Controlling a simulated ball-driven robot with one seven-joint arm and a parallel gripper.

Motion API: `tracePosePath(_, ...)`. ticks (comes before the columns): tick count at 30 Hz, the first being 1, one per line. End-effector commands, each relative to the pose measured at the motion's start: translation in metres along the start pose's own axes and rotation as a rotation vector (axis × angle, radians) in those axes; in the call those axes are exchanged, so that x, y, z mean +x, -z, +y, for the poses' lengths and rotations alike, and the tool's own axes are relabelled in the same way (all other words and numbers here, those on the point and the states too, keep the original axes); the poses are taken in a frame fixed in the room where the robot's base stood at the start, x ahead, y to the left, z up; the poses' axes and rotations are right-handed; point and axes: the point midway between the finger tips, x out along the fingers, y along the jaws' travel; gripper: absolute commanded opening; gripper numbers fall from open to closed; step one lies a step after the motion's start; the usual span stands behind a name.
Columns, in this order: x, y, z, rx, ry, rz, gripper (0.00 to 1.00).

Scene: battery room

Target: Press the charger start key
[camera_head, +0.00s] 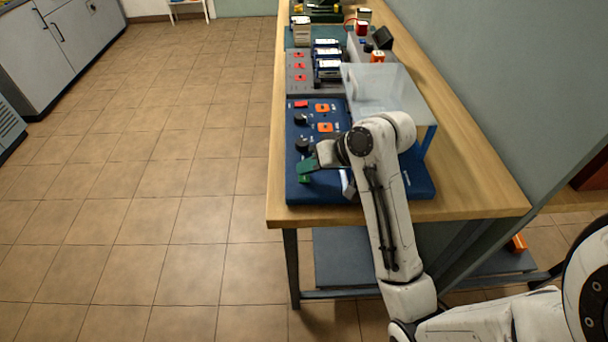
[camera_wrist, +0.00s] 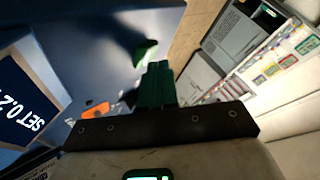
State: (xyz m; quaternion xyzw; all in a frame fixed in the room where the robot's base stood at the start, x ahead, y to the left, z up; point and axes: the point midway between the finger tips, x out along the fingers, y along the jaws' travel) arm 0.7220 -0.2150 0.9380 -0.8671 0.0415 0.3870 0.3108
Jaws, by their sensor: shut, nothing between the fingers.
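The charger is a blue panel (camera_head: 325,190) on the wooden bench, with black knobs, orange parts and a red part on its top. A green key (camera_head: 304,179) sits at its near left corner. In the wrist view the green key (camera_wrist: 147,53) shows just beyond the fingertips, on the blue surface. My gripper (camera_head: 307,166) is shut and empty, its green fingers directly above and beside the key. The fingers (camera_wrist: 158,82) are together in the wrist view. I cannot tell whether they touch the key.
A clear box (camera_head: 385,88) stands behind my wrist on the bench (camera_head: 470,180). Farther back are a grey panel (camera_head: 300,73) with red parts and several batteries. Grey cabinets (camera_head: 75,40) stand at the far left. The tiled floor left of the bench is free.

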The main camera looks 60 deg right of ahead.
Motion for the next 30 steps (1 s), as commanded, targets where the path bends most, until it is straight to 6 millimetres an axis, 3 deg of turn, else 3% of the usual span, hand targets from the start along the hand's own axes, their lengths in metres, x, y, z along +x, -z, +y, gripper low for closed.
tracePosePath(30, 0.0053, -0.0039, 0.0032, 0.0, 0.001, -0.001, 0.0)
